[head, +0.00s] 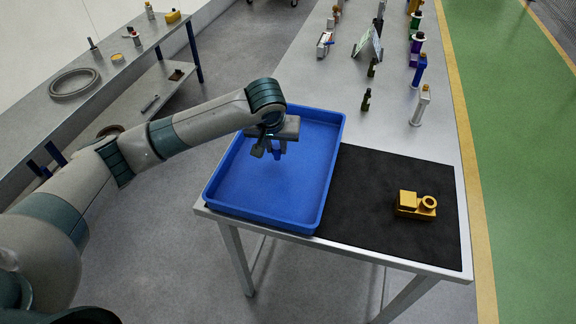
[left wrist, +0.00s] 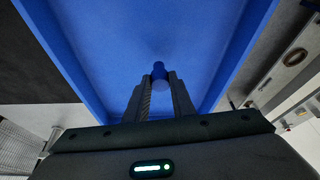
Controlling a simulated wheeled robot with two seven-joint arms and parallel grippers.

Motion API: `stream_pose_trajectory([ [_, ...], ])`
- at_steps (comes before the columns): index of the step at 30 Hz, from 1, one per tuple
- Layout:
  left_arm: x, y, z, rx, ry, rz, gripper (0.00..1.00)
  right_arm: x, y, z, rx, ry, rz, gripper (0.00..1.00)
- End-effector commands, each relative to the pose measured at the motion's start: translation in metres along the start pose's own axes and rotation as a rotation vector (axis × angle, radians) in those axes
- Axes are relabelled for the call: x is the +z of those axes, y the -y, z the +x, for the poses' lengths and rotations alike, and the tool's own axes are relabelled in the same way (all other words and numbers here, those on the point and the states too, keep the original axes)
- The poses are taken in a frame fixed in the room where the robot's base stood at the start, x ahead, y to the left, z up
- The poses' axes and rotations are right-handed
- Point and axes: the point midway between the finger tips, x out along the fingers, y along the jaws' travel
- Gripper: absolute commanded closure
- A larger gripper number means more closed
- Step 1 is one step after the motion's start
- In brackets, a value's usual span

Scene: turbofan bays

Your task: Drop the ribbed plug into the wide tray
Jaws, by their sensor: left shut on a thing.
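The wide tray (head: 330,170) is blue and shallow and lies on the table's near left part. My left gripper (head: 276,150) is over the inside of the tray, pointing down. In the left wrist view, the gripper (left wrist: 159,95) is shut on a small blue plug (left wrist: 158,70), whose end shows between and beyond the fingertips. The fingers hide much of the plug, and its ribs cannot be made out. The tray floor (left wrist: 195,45) fills the view beyond it and looks empty. My right gripper is not in view.
A yellow part (head: 414,204) with a ring sits on the black mat (head: 365,190) right of the tray. Several bottles and tools stand along the table's far part. A grey side bench (head: 45,115) with a coiled hose (head: 74,83) stands at left.

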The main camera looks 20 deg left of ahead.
Motion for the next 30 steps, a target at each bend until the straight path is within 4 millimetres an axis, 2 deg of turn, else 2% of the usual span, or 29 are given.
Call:
stream_pose_trajectory([
  [2,0.0,0.0,0.0,0.0,0.0,0.0,1.0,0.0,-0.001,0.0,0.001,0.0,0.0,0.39],
  [3,0.0,0.0,0.0,0.0,0.0,0.0,0.75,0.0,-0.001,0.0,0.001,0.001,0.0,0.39],
  [6,0.0,0.0,0.0,0.0,0.0,0.0,0.56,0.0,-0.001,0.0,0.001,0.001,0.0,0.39],
  [20,0.0,0.0,-0.006,0.0,0.0,0.0,0.56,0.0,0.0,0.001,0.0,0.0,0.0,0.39],
  [26,-0.001,0.0,-0.026,0.002,-0.003,0.0,0.56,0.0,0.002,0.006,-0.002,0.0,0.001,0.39],
  [30,-0.001,-0.001,-0.05,0.003,-0.004,0.001,0.56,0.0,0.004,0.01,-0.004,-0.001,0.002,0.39],
])
